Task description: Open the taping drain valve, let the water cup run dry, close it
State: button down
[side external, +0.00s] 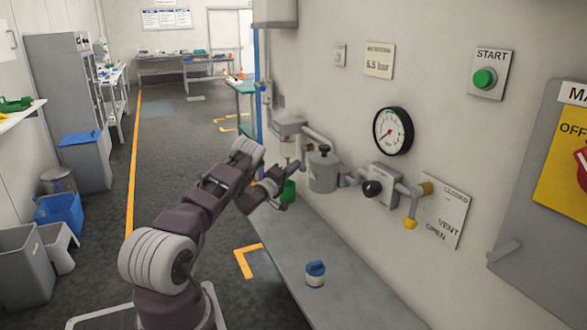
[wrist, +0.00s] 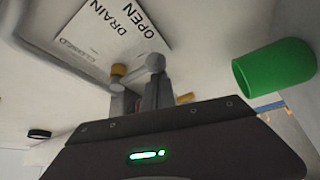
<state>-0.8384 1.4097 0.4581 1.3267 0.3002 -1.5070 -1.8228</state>
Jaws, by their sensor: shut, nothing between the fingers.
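In the wrist view, a grey drain valve with a round-ended lever (wrist: 154,64) and a brass-coloured fitting (wrist: 120,70) sits by the DRAIN placard (wrist: 100,30), which reads OPEN and CLOSED. My gripper (wrist: 138,98) is shut and empty, its fingers close below the lever; I cannot tell whether they touch it. A green cup (wrist: 270,68) is to the right of the fingers. In the side view, my gripper (side external: 287,197) is at the wall beside the green cup (side external: 289,188), below a clear bowl (side external: 287,147). The water level is not readable, and the arm hides the drain valve.
A grey canister (side external: 323,172), a pressure gauge (side external: 393,131) and a yellow-tipped vent valve (side external: 410,222) are along the wall to the right. The aisle floor on the left is open.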

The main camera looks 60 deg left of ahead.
jog(key=d+n+g, duration=0.1)
jog(key=n, duration=0.1)
jog(key=d+n+g, duration=0.1)
jog(key=d+n, duration=0.1)
jog(key=shift+h, duration=0.4)
jog(key=d+r+n+g+h, duration=0.1)
jog(key=d+r+n, duration=0.1)
jog(key=d+r+n+g+h, duration=0.1)
jog(key=d+n, duration=0.1)
jog(key=n, duration=0.1)
jog(key=shift+d+r, duration=0.35)
jog(key=a+r+v, duration=0.1)
jog(key=v, duration=0.9)
jog(key=shift+a+r, duration=0.15)
jog(key=shift+r, duration=0.1)
